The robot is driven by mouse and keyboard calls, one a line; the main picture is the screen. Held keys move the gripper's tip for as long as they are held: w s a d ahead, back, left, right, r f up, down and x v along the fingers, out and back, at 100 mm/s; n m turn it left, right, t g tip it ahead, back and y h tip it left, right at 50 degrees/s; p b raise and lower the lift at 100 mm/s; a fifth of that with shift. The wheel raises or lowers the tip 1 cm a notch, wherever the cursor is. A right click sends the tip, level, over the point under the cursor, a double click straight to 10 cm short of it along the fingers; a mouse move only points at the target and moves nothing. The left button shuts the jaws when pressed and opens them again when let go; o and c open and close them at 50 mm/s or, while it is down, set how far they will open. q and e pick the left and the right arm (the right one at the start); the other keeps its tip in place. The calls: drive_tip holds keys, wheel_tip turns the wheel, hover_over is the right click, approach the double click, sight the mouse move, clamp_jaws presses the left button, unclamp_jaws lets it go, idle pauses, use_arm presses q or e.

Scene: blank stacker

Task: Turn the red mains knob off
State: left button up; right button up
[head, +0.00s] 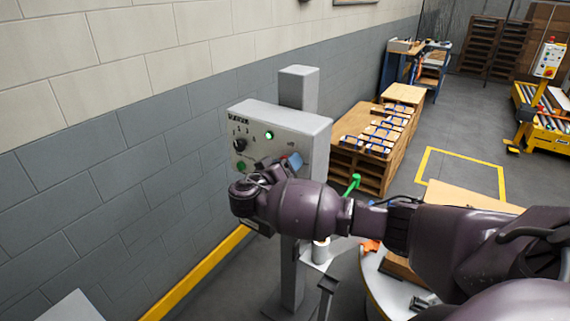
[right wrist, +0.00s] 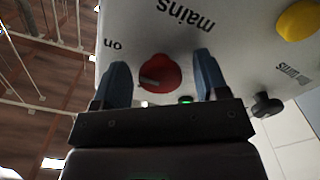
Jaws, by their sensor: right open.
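The red mains knob (right wrist: 158,76) shows in the right wrist view on the pale panel of a control box (head: 312,130). The panel there appears upside down, with "mains" and "on" lettering near the knob. A grey mark on the knob points to the left of that picture. My right gripper (right wrist: 162,78) is open, with one blue finger on each side of the knob. I cannot tell whether the fingers touch it. My left gripper is in neither view.
The box stands on a grey post (head: 298,88) near the wall. It has a lit green lamp (head: 269,135) and a black knob (head: 239,145). A pallet stack (head: 352,130) stands behind.

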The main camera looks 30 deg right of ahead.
drive_tip(key=c, duration=0.9)
drive_tip(key=shift+n, duration=0.3)
drive_tip(key=n, duration=0.2)
drive_tip(key=shift+n, duration=0.4)
drive_tip(key=n, duration=0.9)
drive_tip(key=shift+n, duration=0.4)
drive_tip(key=n, duration=0.4)
drive_tip(key=shift+n, duration=0.4)
